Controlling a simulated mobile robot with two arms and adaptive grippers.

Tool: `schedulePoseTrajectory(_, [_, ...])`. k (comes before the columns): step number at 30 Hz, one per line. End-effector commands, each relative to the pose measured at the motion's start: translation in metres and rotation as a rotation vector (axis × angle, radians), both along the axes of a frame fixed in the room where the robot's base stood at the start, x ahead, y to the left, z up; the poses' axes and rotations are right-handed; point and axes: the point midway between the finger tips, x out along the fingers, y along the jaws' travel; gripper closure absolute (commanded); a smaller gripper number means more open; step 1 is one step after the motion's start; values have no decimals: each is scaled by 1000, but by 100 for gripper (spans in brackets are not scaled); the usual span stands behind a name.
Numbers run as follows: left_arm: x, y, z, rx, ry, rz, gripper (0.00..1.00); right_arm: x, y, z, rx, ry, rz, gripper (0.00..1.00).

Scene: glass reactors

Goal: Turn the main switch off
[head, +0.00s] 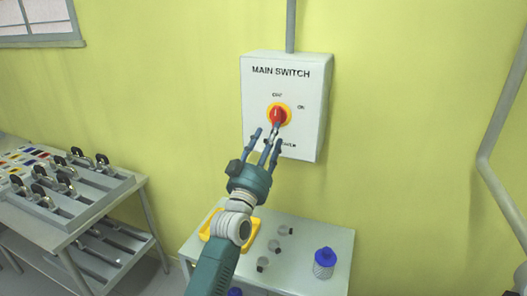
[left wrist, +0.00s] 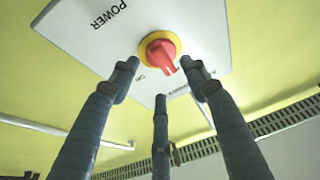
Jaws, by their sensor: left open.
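The main switch is a light grey wall box (head: 255,85) lettered "MAIN SWITCH", with a red knob (head: 278,115) on a yellow disc. In the head view the knob's handle looks roughly upright, below a small label; "ON" is printed to its right. My left gripper (head: 268,138) is open, its three fingers pointing up at the box just below the knob. In the left wrist view the red knob (left wrist: 163,54) shows beyond and between the spread fingertips (left wrist: 160,77), with nothing held. I cannot tell whether a finger touches the box. My right gripper is not in view.
A small table (head: 335,245) stands below the box with a yellow tray (head: 250,238), small glass pieces and a blue-capped jar (head: 324,262). A grey pipe (head: 497,120) runs along the right wall.

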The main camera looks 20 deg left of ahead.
Motion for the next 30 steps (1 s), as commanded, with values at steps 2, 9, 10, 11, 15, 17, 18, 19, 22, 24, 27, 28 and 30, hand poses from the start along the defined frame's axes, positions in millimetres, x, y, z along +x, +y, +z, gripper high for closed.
schedulePoseTrajectory(2, [-17,1,-8,1,1,1,54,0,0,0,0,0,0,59])
schedulePoseTrajectory(9, [-50,2,-20,0,-2,1,54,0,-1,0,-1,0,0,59])
schedulePoseTrajectory(10, [-53,2,-21,0,-3,1,54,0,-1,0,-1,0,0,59])
schedulePoseTrajectory(11, [-54,2,-21,0,-3,1,54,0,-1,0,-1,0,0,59])
schedulePoseTrajectory(15, [-58,3,-22,0,-4,1,54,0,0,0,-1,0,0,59])
schedulePoseTrajectory(17, [-58,3,-22,0,-4,1,54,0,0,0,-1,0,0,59])
schedulePoseTrajectory(18, [-58,2,-22,0,-4,1,54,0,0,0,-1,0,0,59])
schedulePoseTrajectory(19, [-58,2,-22,0,-4,1,54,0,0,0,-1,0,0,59])
schedulePoseTrajectory(22, [-58,2,-22,0,-4,1,54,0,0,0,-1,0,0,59])
schedulePoseTrajectory(24, [-58,2,-22,0,-3,1,54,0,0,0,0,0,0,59])
schedulePoseTrajectory(27, [-58,2,-24,1,2,-1,54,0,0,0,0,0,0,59])
schedulePoseTrajectory(28, [-58,1,-27,3,12,-2,54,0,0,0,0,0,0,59])
schedulePoseTrajectory(30, [-61,-3,-42,13,58,-15,54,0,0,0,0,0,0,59])
